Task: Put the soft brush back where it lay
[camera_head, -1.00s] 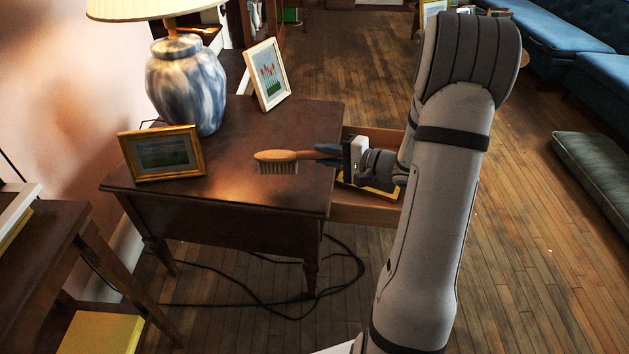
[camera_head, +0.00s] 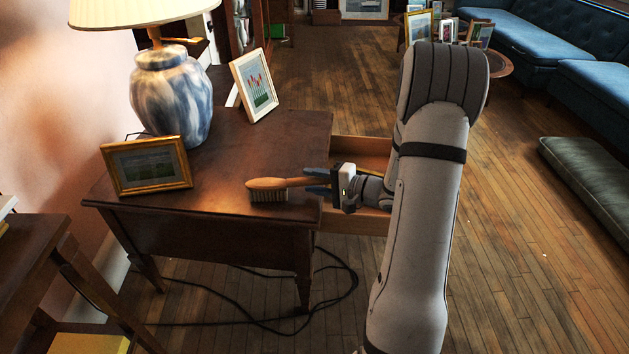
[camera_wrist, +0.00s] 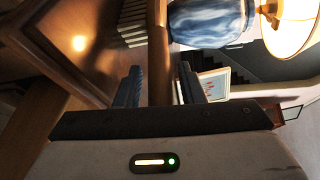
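The soft brush (camera_head: 268,184), with a wooden back and handle and pale bristles, is bristles down at the front right of the dark wooden side table (camera_head: 225,150), apparently resting on it. My gripper (camera_head: 316,181) reaches in from the right over the table edge, its blue fingers on either side of the handle end. In the wrist view, the brush handle (camera_wrist: 158,60) runs between my gripper's two fingers (camera_wrist: 160,86), with a gap showing on both sides. The gripper is open around the handle.
An open drawer (camera_head: 362,150) juts from the table's right side, under my wrist. A blue-white lamp (camera_head: 172,95), a gold frame (camera_head: 147,166) and a white frame (camera_head: 254,85) stand on the table. A black cable (camera_head: 270,319) lies on the floor.

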